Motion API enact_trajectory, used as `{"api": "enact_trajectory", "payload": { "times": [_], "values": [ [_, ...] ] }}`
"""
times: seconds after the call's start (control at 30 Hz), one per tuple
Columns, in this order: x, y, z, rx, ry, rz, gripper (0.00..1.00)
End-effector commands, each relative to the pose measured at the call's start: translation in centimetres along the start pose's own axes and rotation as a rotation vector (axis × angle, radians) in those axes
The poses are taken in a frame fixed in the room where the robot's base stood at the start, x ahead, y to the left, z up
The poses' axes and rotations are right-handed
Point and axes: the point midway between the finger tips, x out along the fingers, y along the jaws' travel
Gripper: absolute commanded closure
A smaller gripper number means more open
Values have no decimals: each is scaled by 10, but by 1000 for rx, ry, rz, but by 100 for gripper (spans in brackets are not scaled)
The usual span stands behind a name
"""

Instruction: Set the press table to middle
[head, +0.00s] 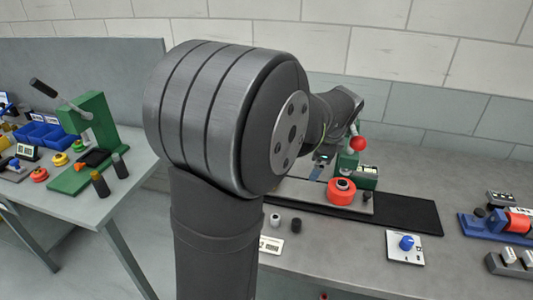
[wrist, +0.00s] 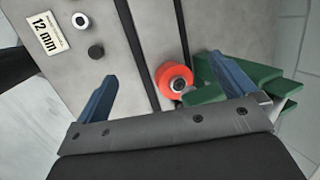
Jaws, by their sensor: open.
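My gripper (wrist: 163,68) is open in the wrist view, with its two blue fingers wide apart and nothing seen held between them. An orange-red ring with a dark centre (wrist: 165,76) shows between and beyond the fingers. A green press-like body (wrist: 265,78) lies at the right, partly behind the right finger. In the head view the green part (head: 364,178) stands at the back, beside the red ring (head: 341,192) on a grey plate (head: 310,191). A red ball knob (head: 358,143) shows above. My arm hides much of this, so I cannot tell the press table's position.
A dark strip (head: 408,214) runs along the grey bench. A white card with a blue knob (head: 406,243), small cylinders and a blue fixture (head: 480,226) stand nearby. A "12 mm" label (wrist: 46,33) lies at upper left in the wrist view. Another green press (head: 92,125) stands on the left table.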

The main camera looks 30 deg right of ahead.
Motion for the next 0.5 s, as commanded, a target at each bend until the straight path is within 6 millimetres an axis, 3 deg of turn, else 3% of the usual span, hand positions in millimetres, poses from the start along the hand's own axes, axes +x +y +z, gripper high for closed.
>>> {"api": "enact_trajectory", "payload": {
  "times": [0.2,0.37,0.47,0.5],
  "values": [
    [0,0,0,0,0,0,0],
    [4,-2,10,-29,5,17,31],
    [12,-6,33,-96,20,55,51],
    [16,-9,46,-134,31,75,52]
  ]
}}
